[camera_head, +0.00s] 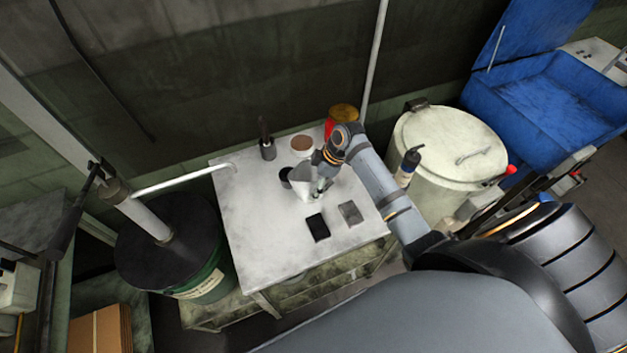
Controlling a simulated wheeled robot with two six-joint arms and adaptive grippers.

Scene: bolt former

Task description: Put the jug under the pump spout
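The jug (302,182) is a pale grey vessel standing near the middle of the white-topped table. My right gripper (320,190) reaches in from the right and is at the jug's right side, low beside it. The fingers are small and partly hidden, so I cannot tell whether they are closed on it. The pump (148,218) rises from a dark green drum (205,283) at the left. Its spout (190,180) is a white pipe that reaches over the table's left back corner, apart from the jug. My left gripper is not in view.
Behind the jug are a dark upright bottle (267,142), a brown-topped tub (302,145) and a red-yellow can (341,118). A black pad (318,227) and a grey pad (350,213) lie in front. The table's left part (248,225) is clear.

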